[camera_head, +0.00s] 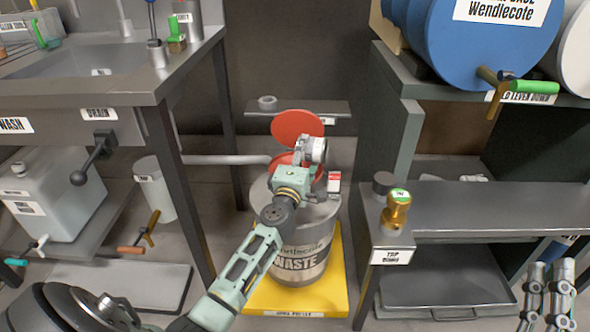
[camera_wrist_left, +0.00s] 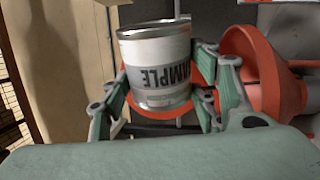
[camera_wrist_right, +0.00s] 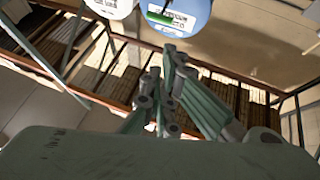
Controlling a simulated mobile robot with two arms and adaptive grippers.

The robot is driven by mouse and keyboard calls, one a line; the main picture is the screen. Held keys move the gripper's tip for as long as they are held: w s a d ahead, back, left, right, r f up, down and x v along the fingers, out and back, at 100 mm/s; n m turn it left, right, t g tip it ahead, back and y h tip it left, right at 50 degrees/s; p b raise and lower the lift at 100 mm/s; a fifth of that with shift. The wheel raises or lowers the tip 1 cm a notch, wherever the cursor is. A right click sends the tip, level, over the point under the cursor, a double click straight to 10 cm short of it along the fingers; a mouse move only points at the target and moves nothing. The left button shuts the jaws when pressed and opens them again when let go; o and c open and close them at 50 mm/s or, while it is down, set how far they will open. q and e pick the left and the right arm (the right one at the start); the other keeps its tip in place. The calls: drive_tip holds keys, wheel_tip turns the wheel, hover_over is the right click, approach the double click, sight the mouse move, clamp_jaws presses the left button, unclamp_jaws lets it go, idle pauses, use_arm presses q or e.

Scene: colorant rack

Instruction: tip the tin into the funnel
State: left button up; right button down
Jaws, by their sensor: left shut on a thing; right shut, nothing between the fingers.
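The tin (camera_head: 315,149) is a small white can with a metal rim, labelled SAMPLE in the left wrist view (camera_wrist_left: 158,62). My left gripper (camera_head: 305,172) is shut around its sides. It holds the tin above the waste drum, beside the red funnel (camera_head: 284,159). The funnel's raised red lid (camera_head: 297,125) stands behind the tin. The gripper partly hides the funnel. In the left wrist view the funnel (camera_wrist_left: 262,75) lies right of the tin; the tin's contents are hidden. My right gripper (camera_head: 551,270) is shut and empty at the bottom right.
The waste drum (camera_head: 300,262) stands on a yellow pallet (camera_head: 247,298). A blue drum (camera_head: 480,45) lies above that shelf.

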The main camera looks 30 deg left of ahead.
use_arm(q)
drive_tip(key=shift+r, duration=0.25)
drive_tip(key=shift+a+r+n+p, duration=0.1)
drive_tip(key=shift+r+n+p, duration=0.1)
drive_tip(key=shift+n+p, duration=0.3)
drive_tip(key=shift+r, duration=0.1)
drive_tip(key=shift+a+n, duration=0.1)
drive_tip(key=shift+n, duration=0.2)
use_arm(e)
wheel_tip(320, 180, down, 6)
drive_tip(key=w+g+h, duration=0.1)
drive_tip(key=w+g, duration=0.1)
drive_tip(key=g, duration=0.1)
drive_tip(key=shift+w, duration=0.15)
use_arm(q)
drive_tip(key=shift+s+a+r+n+p, duration=0.1)
drive_tip(key=shift+a+n+p, duration=0.2)
drive_tip(key=shift+n, duration=0.4)
use_arm(e)
drive_tip(key=shift+w+d+f+g+h, duration=0.1)
drive_tip(key=shift+w+f+g+h, duration=0.05)
drive_tip(key=shift+f+g, duration=0.25)
drive_tip(key=shift+w+d+f+g+h, duration=0.1)
drive_tip(key=shift+f+g+h, duration=0.05)
drive_tip(key=shift+f+g, duration=0.25)
